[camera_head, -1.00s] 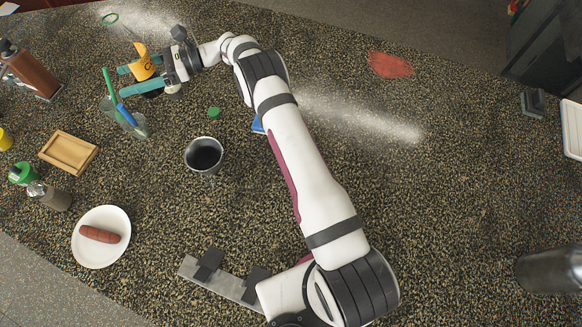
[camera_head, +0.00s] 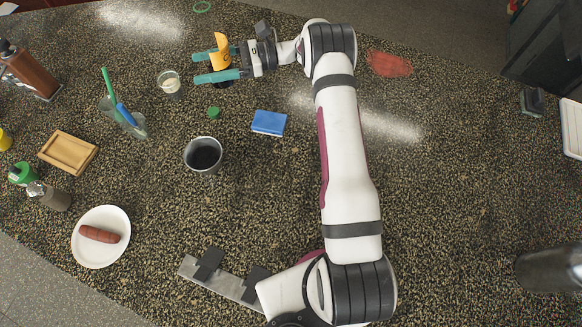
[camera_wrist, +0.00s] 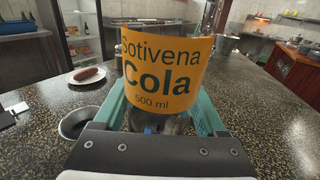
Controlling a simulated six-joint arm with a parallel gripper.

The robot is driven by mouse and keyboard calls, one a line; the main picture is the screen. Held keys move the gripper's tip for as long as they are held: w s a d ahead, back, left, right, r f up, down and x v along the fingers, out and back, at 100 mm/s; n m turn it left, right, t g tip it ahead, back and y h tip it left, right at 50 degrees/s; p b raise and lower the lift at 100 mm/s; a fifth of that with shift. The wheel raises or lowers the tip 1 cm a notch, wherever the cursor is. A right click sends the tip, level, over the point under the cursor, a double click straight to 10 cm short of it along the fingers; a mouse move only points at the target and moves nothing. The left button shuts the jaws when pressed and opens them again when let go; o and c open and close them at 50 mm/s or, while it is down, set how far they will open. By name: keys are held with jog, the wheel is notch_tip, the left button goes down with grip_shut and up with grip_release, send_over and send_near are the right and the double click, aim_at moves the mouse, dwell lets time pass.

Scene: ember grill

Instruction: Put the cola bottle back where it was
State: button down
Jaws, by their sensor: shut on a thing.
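The cola bottle (camera_head: 221,54) is between the teal fingers of my gripper (camera_head: 217,63) at the top of the head view, near the far part of the counter. In the wrist view the cola bottle (camera_wrist: 165,70) shows its orange label close up, reading "Sotivena Cola 500 ml". My gripper (camera_wrist: 165,120) is shut on it, with a finger on each side. The bottle looks roughly upright. Whether its base touches the counter cannot be told.
A small glass (camera_head: 169,82) stands just left of the gripper. A green cap (camera_head: 213,112), a blue block (camera_head: 269,122) and a dark-filled cup (camera_head: 203,155) are nearer. A red patch (camera_head: 389,65) lies right of my arm. A plate with a sausage (camera_head: 90,255) is at left.

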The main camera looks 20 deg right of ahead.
jog(key=s+d+m+t, duration=0.1)
jog(key=s+d+t, duration=0.1)
jog(key=s+d, duration=0.65)
jog(key=s+d+r+m+t+h, duration=0.15)
jog(key=s+d, duration=0.35)
jog(key=s, duration=0.5)
jog(key=s+d+r+m+t+h, duration=0.15)
jog(key=s+d, duration=0.25)
jog(key=s, duration=0.5)
jog(key=shift+t+y, duration=0.3)
jog(key=shift+y, duration=0.2)
jog(key=w+a+f, duration=0.2)
jog(key=a+f, duration=0.1)
jog(key=f, duration=0.1)
jog(key=w+a+f, duration=0.2)
jog(key=a+f, duration=0.1)
jog(key=f, duration=0.1)
jog(key=w+a+f, duration=0.2)
jog(key=a+f, duration=0.1)
jog(key=f, duration=0.1)
notch_tip(320, 180, down, 4)
jog(key=shift+w+a+f, duration=0.1)
jog(key=shift+a, duration=0.05)
